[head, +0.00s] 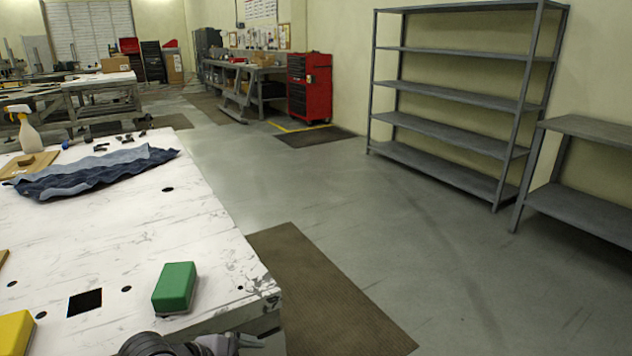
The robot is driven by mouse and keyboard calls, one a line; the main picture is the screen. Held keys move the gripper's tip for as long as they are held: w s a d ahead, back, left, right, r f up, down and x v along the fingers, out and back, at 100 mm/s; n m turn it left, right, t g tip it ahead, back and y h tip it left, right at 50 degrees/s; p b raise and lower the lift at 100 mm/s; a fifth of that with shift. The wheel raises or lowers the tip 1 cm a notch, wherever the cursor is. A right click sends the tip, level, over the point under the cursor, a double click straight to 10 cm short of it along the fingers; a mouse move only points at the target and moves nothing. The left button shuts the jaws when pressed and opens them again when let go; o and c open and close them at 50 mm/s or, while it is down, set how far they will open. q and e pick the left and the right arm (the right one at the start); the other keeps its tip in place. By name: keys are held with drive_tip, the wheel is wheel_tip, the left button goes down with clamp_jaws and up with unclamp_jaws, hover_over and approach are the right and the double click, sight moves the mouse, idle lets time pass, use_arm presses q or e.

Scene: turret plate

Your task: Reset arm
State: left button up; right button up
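My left gripper (250,342) shows at the bottom edge, by the near right corner of the white table (130,240). Its dark wrist lies to the left of it, and its pale fingers point to the right. The picture's edge cuts it off, so I cannot tell whether it is open or shut. A green block (175,287) lies on the table just above and left of it, apart from it. My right gripper is not in view.
A yellow block (16,331), a blue cloth (95,170) and a spray bottle (24,130) are on the table. The table has a square dark opening (85,302). Grey shelves (455,100) stand at the back right. The floor (330,215) between is clear, with a brown mat (320,290).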

use_arm(q)
drive_tip(key=s+a+f+n+t+y, duration=0.2)
drive_tip(key=s+a+f+n, duration=0.2)
drive_tip(key=s+f+n, duration=0.3)
drive_tip(key=s+a+f+n+t+y, duration=0.2)
drive_tip(key=s+a+f+n+t, duration=0.1)
drive_tip(key=s+a+f+n, duration=0.2)
drive_tip(key=s+f+n, duration=0.2)
drive_tip(key=s+n, duration=0.2)
drive_tip(key=shift+n, duration=0.3)
